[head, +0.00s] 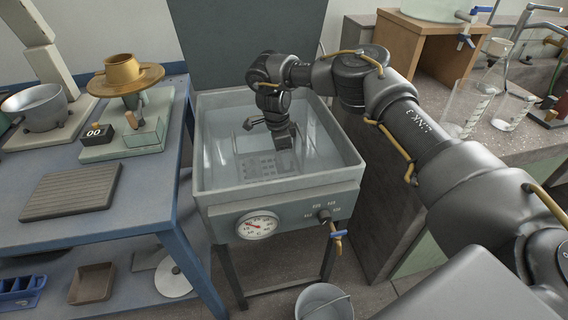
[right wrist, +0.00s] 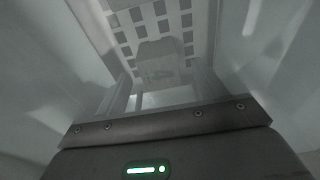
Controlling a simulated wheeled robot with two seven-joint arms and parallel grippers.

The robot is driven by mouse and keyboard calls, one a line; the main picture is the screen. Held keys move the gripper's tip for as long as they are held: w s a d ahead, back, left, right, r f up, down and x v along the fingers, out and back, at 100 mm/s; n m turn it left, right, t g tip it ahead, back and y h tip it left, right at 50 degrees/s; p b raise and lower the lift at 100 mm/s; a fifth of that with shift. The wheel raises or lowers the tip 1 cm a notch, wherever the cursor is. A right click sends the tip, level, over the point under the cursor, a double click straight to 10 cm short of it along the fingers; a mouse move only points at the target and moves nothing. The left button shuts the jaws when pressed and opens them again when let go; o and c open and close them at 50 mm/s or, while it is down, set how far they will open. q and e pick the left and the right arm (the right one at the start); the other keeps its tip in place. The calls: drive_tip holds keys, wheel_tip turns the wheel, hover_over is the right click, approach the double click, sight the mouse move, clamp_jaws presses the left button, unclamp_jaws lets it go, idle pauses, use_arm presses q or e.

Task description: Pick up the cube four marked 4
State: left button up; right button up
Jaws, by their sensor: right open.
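In the right wrist view a grey cube (right wrist: 160,52) sits on a perforated plate (right wrist: 112,5) with square holes. A faint mark that looks like a 4 shows on the cube's near face. My right gripper (right wrist: 162,92) is open, and the cube appears ahead of its fingers, apart from them as far as I can tell. In the head view my right gripper (head: 286,150) points down inside a water bath (head: 345,165), above the plate (head: 258,167). I cannot make out the cube in the head view. My left gripper is not in view.
The bath's walls surround my right gripper closely. A dial gauge (head: 257,225) and a valve (head: 337,236) are on its front. A blue table (head: 140,205) at left holds a pot (head: 38,106) and a brass dish (head: 126,74). Glass beakers (head: 468,105) stand on the right bench.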

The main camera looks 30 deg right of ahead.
drive_tip(key=f, duration=0.3)
drive_tip(key=shift+s+d, duration=0.1)
drive_tip(key=shift+d, duration=0.15)
drive_tip(key=shift+f, duration=0.2)
drive_tip(key=c, duration=1.2)
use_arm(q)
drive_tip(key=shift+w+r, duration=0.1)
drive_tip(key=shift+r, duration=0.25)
use_arm(e)
drive_tip(key=shift+c, duration=0.2)
drive_tip(key=shift+r, duration=0.15)
